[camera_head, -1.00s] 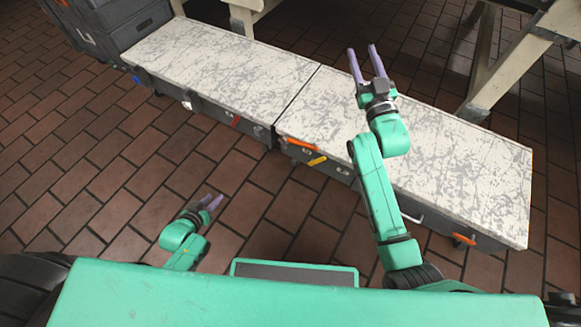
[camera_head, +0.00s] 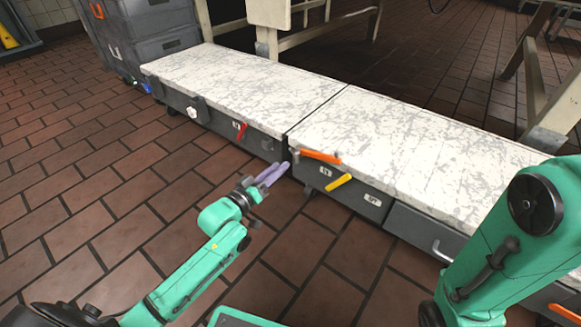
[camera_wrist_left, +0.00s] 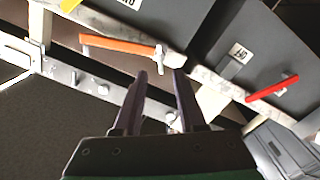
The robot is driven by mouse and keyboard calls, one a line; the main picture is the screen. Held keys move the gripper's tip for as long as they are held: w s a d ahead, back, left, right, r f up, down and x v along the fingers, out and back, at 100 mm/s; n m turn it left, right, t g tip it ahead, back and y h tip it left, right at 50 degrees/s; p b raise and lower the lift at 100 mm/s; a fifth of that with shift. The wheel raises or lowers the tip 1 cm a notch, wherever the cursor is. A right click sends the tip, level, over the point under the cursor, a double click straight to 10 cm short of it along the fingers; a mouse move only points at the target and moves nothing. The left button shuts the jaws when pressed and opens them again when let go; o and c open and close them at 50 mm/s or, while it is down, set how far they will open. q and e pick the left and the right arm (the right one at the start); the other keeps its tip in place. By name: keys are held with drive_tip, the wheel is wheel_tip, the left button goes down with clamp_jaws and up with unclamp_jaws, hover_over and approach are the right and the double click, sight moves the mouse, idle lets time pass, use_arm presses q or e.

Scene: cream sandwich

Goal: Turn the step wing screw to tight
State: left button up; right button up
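In the head view my left gripper (camera_head: 279,171) reaches low in front of the two pale-topped step benches, near the seam between them. Its purple fingers are apart with nothing between them. In the left wrist view the gripper (camera_wrist_left: 160,76) is also open, below an orange handle (camera_wrist_left: 118,44) with a silver end piece. A small silver knob (camera_wrist_left: 172,121) shows between the fingers; I cannot tell whether it is the step wing screw. The orange handle (camera_head: 320,157) also shows in the head view. My right gripper is out of view.
A yellow handle (camera_head: 339,182) and a red handle (camera_head: 241,131) sit on the bench fronts. Grey crates (camera_head: 150,35) stand at the back left. Wooden trestle legs (camera_head: 553,105) stand behind the benches. The brick floor on the left is clear.

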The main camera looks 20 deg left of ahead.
sight(292, 156)
use_arm(q)
drive_tip(key=b+x, duration=0.2)
drive_tip(key=x, duration=0.3)
drive_tip(key=shift+w+f, duration=0.2)
drive_tip(key=shift+w, duration=0.1)
drive_tip(key=shift+w+d+r, duration=0.15)
drive_tip(key=shift+w+d, duration=0.05)
drive_tip(key=shift+w, duration=0.1)
drive_tip(key=shift+c, duration=0.3)
clamp_jaws()
